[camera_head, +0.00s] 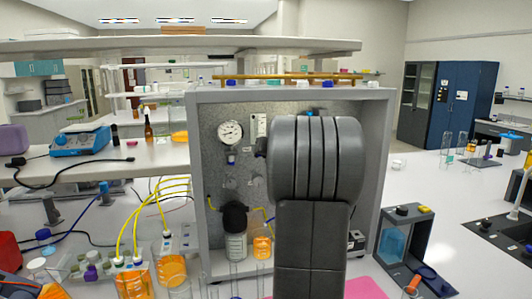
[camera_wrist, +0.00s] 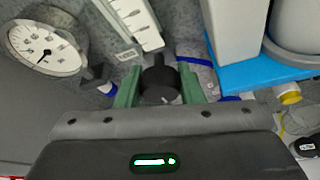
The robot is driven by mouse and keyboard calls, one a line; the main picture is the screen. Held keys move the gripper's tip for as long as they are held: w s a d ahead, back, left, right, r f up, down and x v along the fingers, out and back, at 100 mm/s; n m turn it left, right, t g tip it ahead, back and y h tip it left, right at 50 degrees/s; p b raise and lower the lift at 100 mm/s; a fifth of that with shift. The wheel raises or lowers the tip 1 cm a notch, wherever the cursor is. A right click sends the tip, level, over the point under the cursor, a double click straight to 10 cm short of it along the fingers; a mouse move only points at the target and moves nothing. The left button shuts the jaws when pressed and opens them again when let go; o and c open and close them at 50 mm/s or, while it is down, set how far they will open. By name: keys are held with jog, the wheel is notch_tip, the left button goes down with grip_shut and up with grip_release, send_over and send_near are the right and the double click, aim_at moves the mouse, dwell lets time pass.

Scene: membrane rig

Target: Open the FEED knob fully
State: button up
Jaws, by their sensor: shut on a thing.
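A black knob (camera_wrist: 158,82) is at the centre of the wrist view, just below a white scaled flow meter (camera_wrist: 136,18). A narrow black part of it points up toward the meter. My gripper (camera_wrist: 160,74) has green fingers, one on each side of the knob, and is shut on it. No FEED lettering is readable, and the small label beside the meter is too small to read. In the head view my arm hides the knob and gripper; the flow meter (camera_head: 259,124) shows left of my arm.
A round pressure gauge (camera_wrist: 46,50) is left of the knob, also in the head view (camera_head: 230,132). The grey rig frame (camera_head: 385,150) surrounds the panel. A black-capped bottle (camera_head: 235,245) stands low inside. Orange-filled beakers (camera_head: 133,283) with yellow tubes stand at left.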

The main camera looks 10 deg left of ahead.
jog(key=o, duration=1)
jog(key=shift+s+d, duration=0.1)
jog(key=b+v, duration=0.1)
jog(key=v, duration=1.2)
jog(key=shift+s+d+r, duration=0.1)
jog(key=shift+s+d, duration=0.05)
jog(key=p+x, duration=0.1)
jog(key=x, duration=1.2)
jog(key=shift+w+a, duration=0.25)
jog(key=shift+w, duration=0.05)
